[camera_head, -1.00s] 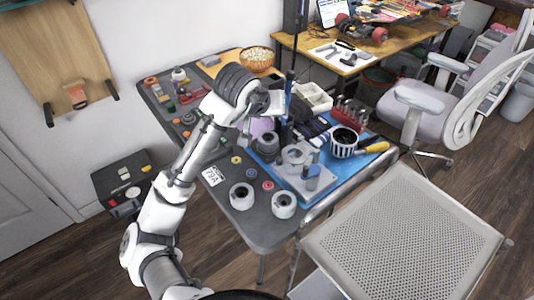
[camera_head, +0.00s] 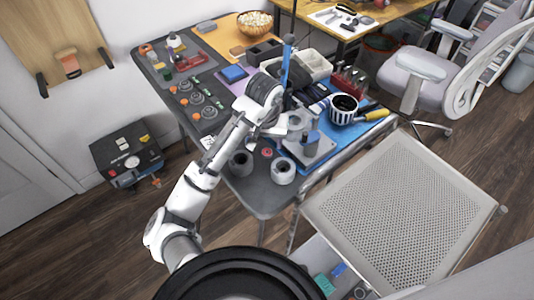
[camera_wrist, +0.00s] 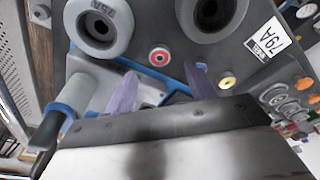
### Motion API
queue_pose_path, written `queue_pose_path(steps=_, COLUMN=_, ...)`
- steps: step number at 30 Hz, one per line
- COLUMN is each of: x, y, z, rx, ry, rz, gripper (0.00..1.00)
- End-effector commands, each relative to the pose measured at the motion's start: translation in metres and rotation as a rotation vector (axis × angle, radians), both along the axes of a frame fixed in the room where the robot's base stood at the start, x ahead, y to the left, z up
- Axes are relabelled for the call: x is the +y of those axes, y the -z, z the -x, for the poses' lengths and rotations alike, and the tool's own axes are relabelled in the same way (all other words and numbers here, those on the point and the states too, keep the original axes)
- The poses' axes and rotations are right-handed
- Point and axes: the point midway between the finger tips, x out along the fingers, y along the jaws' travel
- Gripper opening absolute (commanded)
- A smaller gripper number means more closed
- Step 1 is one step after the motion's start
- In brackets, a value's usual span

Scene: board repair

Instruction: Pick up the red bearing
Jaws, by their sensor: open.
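Two wheels, one at the front (camera_head: 283,171) and one to its left (camera_head: 240,164), flank the bearing. A yellow bearing (camera_wrist: 227,82) lies near the right finger. A grey fixture (camera_head: 313,150) stands on the blue mat.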

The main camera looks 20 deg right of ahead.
Motion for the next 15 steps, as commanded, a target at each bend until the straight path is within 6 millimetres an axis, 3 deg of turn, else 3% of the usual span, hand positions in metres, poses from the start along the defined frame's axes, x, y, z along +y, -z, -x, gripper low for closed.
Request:
queue_pose_path(steps=10, x=-0.003, y=0.04, z=-0.005, rx=0.003, ry=-0.002, rz=0.002, gripper=0.55)
queue_pose_path(steps=15, x=-0.003, y=0.051, z=-0.007, rx=0.0, ry=-0.001, rz=0.0, gripper=0.55)
